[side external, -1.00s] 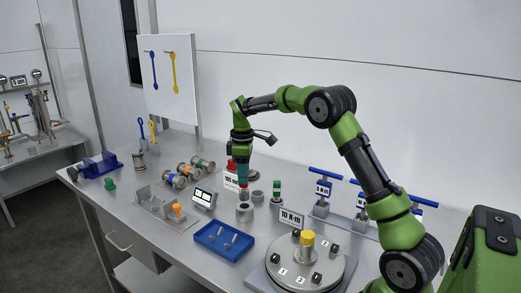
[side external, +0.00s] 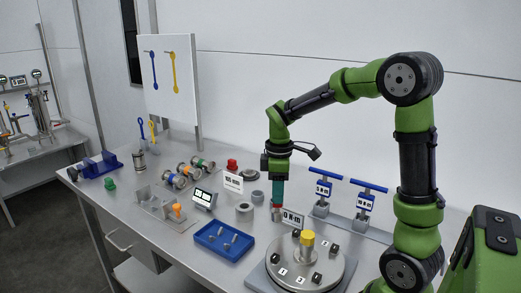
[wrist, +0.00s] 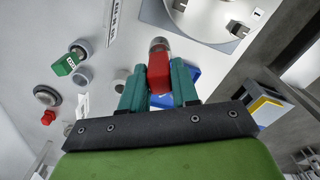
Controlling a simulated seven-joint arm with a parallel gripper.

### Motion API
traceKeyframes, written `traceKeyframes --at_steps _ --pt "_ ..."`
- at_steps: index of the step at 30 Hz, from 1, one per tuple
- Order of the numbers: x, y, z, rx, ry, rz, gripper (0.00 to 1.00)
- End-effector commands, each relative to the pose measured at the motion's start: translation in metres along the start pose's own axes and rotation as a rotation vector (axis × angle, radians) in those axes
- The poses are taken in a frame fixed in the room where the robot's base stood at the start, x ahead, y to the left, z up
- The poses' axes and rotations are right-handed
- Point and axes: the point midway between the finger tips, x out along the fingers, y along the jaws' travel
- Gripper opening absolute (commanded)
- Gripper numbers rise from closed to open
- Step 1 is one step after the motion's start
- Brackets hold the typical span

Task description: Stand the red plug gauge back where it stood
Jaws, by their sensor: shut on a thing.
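My gripper (side external: 277,202) is shut on the red plug gauge (wrist: 160,78), with its teal fingers on either side of the red handle. The gauge's bare metal end (wrist: 158,46) points away from the fingers; in the side view the gauge hangs upright in front of the 10 N m sign (side external: 294,219). Empty grey round holders stand to the left, a larger one (side external: 245,211) and a smaller one (side external: 257,197). The green gauge (wrist: 67,64) shows beside a grey ring in the wrist view; my gripper hides it in the side view.
The round turntable (side external: 270,272) with a yellow-topped post (side external: 307,238) is close in front. A blue tray (side external: 207,247) lies to the left. Blue T-handled tools (side external: 323,188) stand to the right. A white sign (side external: 233,182) and red knob (side external: 232,165) stand behind the holders.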

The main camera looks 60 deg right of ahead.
Motion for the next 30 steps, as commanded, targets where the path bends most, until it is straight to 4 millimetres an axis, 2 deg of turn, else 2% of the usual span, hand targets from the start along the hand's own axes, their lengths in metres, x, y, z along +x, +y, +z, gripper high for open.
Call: traceKeyframes --at_steps 21,30 --pt "0.035 -0.001 0.001 -0.001 0.000 0.000 0.00" --pt "0.038 -0.001 0.001 -0.001 0.001 0.001 0.00"
